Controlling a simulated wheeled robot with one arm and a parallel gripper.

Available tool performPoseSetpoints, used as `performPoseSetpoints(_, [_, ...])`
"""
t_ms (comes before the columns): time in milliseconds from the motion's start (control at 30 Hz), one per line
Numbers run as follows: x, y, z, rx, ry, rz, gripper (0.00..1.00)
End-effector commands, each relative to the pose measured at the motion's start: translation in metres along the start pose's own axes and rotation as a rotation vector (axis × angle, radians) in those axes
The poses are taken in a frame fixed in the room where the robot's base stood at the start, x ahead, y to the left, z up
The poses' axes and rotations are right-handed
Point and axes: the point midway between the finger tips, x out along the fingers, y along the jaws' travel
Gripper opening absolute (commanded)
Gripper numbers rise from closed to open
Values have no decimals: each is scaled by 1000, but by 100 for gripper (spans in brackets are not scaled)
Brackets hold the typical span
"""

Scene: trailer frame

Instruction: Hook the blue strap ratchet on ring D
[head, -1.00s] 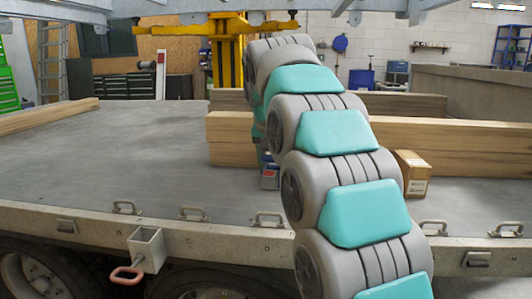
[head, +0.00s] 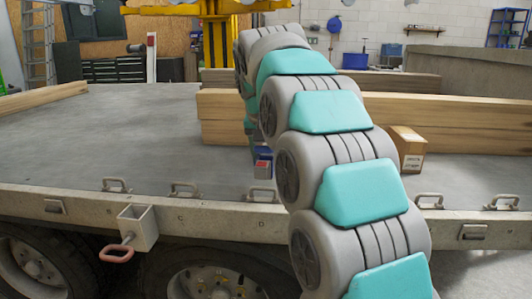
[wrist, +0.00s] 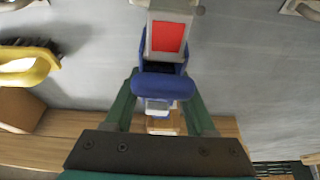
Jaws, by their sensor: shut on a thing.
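My gripper (wrist: 160,104) has its two green fingers closed on either side of the blue strap ratchet (wrist: 160,84). The ratchet has a blue body, a red square patch and a grey metal end pointing to the top of the wrist view. In the head view the ratchet (head: 263,167) shows beside my arm, just above the front edge of the bed; my gripper is mostly hidden there. Several metal lashing rings line this edge, such as one at left (head: 184,189) and one beside the ratchet (head: 264,194).
Timber beams (head: 222,115) lie behind the ratchet, with a cardboard box (head: 407,147) to the right. The wrist view shows a yellow-handled item (wrist: 30,70) with dark bristles. A post bracket (head: 138,228) sticks out front left. The left bed (head: 90,140) is clear.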

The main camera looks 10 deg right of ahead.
Motion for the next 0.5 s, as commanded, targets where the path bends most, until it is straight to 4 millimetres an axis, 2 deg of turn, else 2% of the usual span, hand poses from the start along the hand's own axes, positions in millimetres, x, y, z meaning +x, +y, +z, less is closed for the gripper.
performPoseSetpoints(500, [35,0,15,0,1,0,0])
